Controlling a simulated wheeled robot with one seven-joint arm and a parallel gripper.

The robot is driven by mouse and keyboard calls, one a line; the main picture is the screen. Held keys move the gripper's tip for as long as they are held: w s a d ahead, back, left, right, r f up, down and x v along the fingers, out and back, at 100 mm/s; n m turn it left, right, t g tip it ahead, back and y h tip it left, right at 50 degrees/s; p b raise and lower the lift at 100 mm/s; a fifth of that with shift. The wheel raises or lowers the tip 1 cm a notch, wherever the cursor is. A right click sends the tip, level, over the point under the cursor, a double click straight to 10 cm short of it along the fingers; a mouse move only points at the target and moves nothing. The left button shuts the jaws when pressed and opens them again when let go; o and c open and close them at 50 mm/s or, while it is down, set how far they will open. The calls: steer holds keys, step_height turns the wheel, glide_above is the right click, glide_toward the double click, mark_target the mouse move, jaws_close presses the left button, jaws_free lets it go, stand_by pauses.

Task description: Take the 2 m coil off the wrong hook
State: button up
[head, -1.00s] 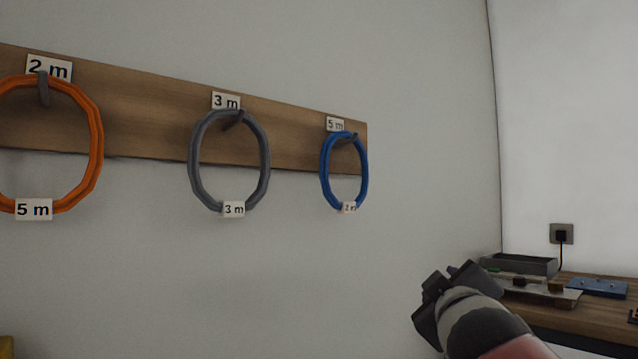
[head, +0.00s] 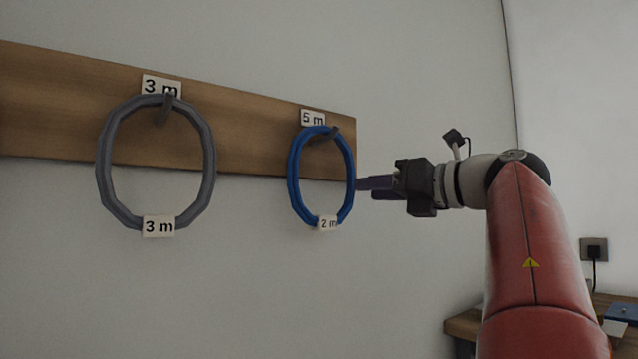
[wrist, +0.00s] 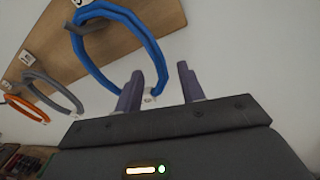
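The blue coil (head: 293,178) bears a "2 m" tag (head: 328,223) and hangs on the hook (head: 331,132) under the "5 m" label (head: 313,118). My gripper (head: 360,189) is just right of the coil's right side in the head view, pointing left. In the wrist view the blue coil (wrist: 143,37) hangs beyond and left of my gripper (wrist: 160,85). The two fingers stand apart with nothing gripped between them. The coil's small tag shows faintly between the fingertips. I cannot tell whether a finger touches the coil.
A grey coil (head: 105,165) tagged "3 m" hangs under the "3 m" label on the wooden board (head: 240,135). An orange coil (wrist: 22,107) hangs farther along, seen in the wrist view. A wooden bench (head: 463,326) stands low at the right. The wall below the board is clear.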

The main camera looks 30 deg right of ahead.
mark_target(351, 193)
steer(key=x, duration=0.5)
steer(key=shift+w+a+f, duration=0.15)
steer(key=shift+w+a, duration=0.05)
steer(key=shift+w, duration=0.05)
jaws_close()
